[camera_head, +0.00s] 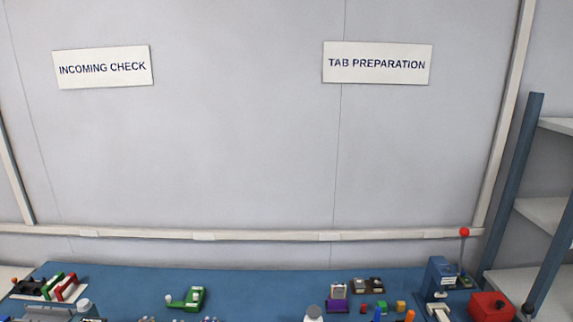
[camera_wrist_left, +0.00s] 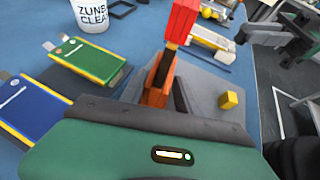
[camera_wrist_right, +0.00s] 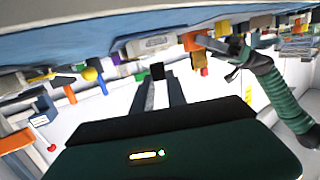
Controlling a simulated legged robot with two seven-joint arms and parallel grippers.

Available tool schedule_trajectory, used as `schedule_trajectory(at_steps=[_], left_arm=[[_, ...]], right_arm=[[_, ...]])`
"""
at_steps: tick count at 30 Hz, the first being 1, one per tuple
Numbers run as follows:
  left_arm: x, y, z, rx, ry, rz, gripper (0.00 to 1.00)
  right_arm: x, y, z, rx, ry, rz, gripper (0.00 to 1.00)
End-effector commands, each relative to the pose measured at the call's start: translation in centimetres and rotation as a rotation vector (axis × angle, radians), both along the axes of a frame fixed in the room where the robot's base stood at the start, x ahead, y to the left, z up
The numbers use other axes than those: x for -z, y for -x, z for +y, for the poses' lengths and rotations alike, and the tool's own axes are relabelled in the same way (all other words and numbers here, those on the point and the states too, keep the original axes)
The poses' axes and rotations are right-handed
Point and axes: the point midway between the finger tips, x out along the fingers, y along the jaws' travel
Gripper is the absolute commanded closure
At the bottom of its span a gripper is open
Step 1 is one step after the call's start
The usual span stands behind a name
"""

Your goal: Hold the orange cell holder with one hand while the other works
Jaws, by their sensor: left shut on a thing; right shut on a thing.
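In the left wrist view my left gripper (camera_wrist_left: 166,78) is shut on an orange piece (camera_wrist_left: 157,82), which looks like the cell holder. A red block (camera_wrist_left: 183,20) shows at its far end; I cannot tell whether they are joined. In the right wrist view the orange piece (camera_wrist_right: 190,41) shows beside my left gripper's dark fingers. My right gripper (camera_wrist_right: 158,80) is shut on a small black thing (camera_wrist_right: 157,70) at its fingertips, apart from the orange piece. Neither gripper shows in the head view, which takes in only the far part of the bench.
A green cell (camera_wrist_left: 88,60) and a blue cell (camera_wrist_left: 28,108) lie on yellow-edged plates. A white cup (camera_wrist_left: 92,14) stands behind them. A yellow cube (camera_wrist_left: 228,100) sits on the grey mat (camera_wrist_left: 205,92). A blue press (camera_head: 440,278) and red box (camera_head: 490,306) stand at the bench's right.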

Motion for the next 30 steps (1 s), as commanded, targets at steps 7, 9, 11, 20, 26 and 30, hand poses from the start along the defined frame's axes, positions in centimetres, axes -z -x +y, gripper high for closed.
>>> schedule_trajectory(at_steps=[7, 9, 11, 20, 26, 30], left_arm=[[0.0, 0.0, 0.1, -0.001, -0.002, 0.000, 0.85], [0.0, 0.0, 0.1, -0.001, -0.002, 0.000, 0.85], [0.0, 0.0, 0.0, -0.001, -0.002, 0.000, 0.85], [0.0, 0.0, 0.1, -0.001, -0.001, 0.000, 0.85], [0.1, 0.0, 0.1, -0.002, -0.003, 0.000, 0.85], [0.1, 0.0, 0.1, -0.002, -0.003, 0.001, 0.85]], right_arm=[[-0.1, -0.2, 0.0, 0.001, 0.000, -0.001, 1.00], [-0.3, -1.0, 0.2, 0.009, 0.000, -0.002, 1.00], [-0.9, -2.4, 0.7, 0.025, 0.001, -0.006, 1.00], [-8.8, -11.9, 8.8, 0.205, -0.002, -0.011, 1.00], [-13.6, -12.1, 15.4, 0.304, -0.004, -0.006, 1.00], [-15.0, -11.2, 17.6, 0.337, -0.002, -0.002, 1.00]])
